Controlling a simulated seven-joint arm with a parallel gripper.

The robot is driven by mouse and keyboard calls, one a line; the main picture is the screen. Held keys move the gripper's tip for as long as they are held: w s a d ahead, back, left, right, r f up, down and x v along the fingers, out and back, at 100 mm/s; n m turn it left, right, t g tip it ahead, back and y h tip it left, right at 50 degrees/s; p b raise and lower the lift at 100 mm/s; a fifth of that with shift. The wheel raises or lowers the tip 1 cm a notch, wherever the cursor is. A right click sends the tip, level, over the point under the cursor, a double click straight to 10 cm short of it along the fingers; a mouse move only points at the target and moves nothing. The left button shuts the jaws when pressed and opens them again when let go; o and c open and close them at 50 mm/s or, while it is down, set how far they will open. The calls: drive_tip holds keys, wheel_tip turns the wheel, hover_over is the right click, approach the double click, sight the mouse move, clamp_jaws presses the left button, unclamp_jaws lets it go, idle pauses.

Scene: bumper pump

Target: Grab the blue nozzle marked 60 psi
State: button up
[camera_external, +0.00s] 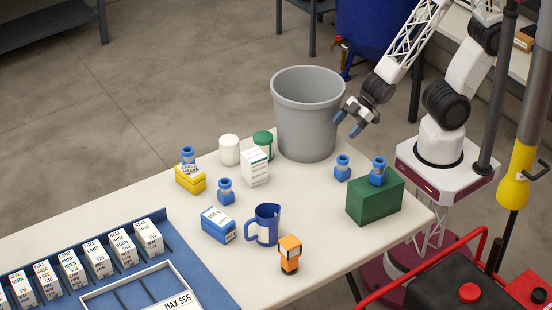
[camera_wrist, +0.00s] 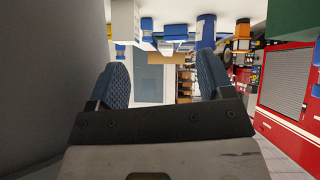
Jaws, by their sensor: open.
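Several blue nozzles show in the external view: one on the yellow box (camera_external: 188,155), one on the table left of the mug (camera_external: 225,190), one on the table beside the green box (camera_external: 343,167), and one on top of the green box (camera_external: 378,171). Their markings are too small to read, so I cannot tell which says 60 psi. My gripper (camera_external: 348,123) is open and empty, in the air by the right side of the grey bin, above and behind the nozzle beside the green box. In the wrist view my gripper (camera_wrist: 163,75) has nothing between its blue pads.
The tall grey bin (camera_external: 307,115) stands close to my gripper; its wall (camera_wrist: 45,80) fills the wrist view's left. The green box (camera_external: 374,200) is at the table's right. A blue mug (camera_external: 264,225), orange item (camera_external: 289,253) and white carton (camera_external: 255,167) stand mid-table.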

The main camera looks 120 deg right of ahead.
sight(344, 157)
drive_tip(key=shift+s+a+f+n+t+y, duration=0.15)
drive_tip(key=shift+s+a+f+t+y, duration=0.3)
drive_tip(key=shift+f, duration=0.85)
drive_tip(key=shift+s+a+f+n+t+y, duration=0.3)
drive_tip(key=shift+f+y, duration=0.3)
drive_tip(key=shift+f, duration=0.75)
drive_tip(key=shift+s+a+f+n+t+y, duration=0.1)
drive_tip(key=shift+s+a+f+t+y, duration=0.3)
drive_tip(key=shift+f, duration=0.9)
drive_tip(key=shift+w+d, duration=0.1)
drive_tip(key=shift+w, duration=0.15)
drive_tip(key=shift+x, duration=1.3)
drive_tip(key=shift+x, duration=2.55)
drive_tip(key=shift+c, duration=0.3)
drive_tip(key=c, duration=1)
